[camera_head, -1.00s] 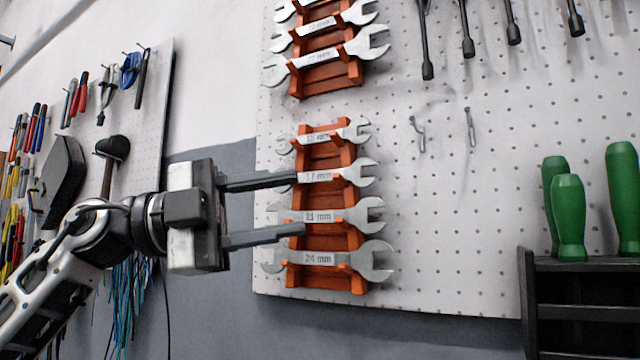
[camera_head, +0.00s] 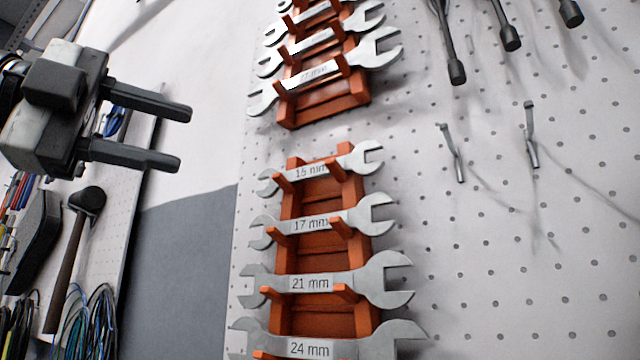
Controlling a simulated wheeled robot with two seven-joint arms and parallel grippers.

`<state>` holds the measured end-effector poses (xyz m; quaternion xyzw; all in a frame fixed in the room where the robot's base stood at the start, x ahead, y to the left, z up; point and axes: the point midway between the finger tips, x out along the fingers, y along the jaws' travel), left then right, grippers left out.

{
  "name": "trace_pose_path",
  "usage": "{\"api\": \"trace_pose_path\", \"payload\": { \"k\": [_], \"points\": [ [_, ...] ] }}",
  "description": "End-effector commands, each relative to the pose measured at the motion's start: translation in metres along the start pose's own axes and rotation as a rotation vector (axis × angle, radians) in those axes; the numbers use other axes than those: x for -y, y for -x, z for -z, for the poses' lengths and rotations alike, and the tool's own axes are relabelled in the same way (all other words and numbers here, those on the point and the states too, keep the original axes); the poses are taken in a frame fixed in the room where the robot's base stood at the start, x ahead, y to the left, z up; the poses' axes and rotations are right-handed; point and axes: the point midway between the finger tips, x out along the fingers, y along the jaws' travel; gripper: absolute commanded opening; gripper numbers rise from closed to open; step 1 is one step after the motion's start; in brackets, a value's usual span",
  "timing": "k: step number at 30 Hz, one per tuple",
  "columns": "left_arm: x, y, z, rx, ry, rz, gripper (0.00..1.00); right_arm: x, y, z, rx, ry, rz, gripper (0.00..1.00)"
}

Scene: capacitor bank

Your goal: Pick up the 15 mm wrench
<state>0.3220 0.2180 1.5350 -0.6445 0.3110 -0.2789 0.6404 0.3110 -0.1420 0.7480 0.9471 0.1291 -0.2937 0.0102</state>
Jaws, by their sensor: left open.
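The 15 mm wrench (camera_head: 311,171) is a silver open-ended wrench, the top one in the lower orange rack (camera_head: 314,258) on the white pegboard. It lies nearly level across the rack's hooks, its right end tilted slightly up. My left gripper (camera_head: 186,138) is open and empty, up and to the left of this wrench and well apart from it. Its two dark fingers point right. My right gripper is out of view.
The 17 mm (camera_head: 311,224), 21 mm (camera_head: 311,284) and 24 mm wrenches (camera_head: 310,348) sit below in the same rack. An upper orange rack (camera_head: 322,108) holds more wrenches. Metal pegs (camera_head: 455,155) stick out at right. A hammer (camera_head: 88,200) hangs at left.

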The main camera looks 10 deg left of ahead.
Motion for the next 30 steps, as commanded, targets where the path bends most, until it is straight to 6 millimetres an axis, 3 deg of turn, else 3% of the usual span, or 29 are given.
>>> {"api": "trace_pose_path", "payload": {
  "k": [10,19,30],
  "points": [
    [0.0,-0.074,0.001,-0.004,0.0,-0.005,0.41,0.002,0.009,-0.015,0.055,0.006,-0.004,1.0],
    [0.0,-0.1,0.0,-0.003,0.0,-0.003,0.41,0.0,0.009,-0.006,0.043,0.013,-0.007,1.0],
    [-0.001,-0.144,0.0,-0.003,0.0,-0.002,0.41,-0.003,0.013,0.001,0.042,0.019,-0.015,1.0]
  ]
}}
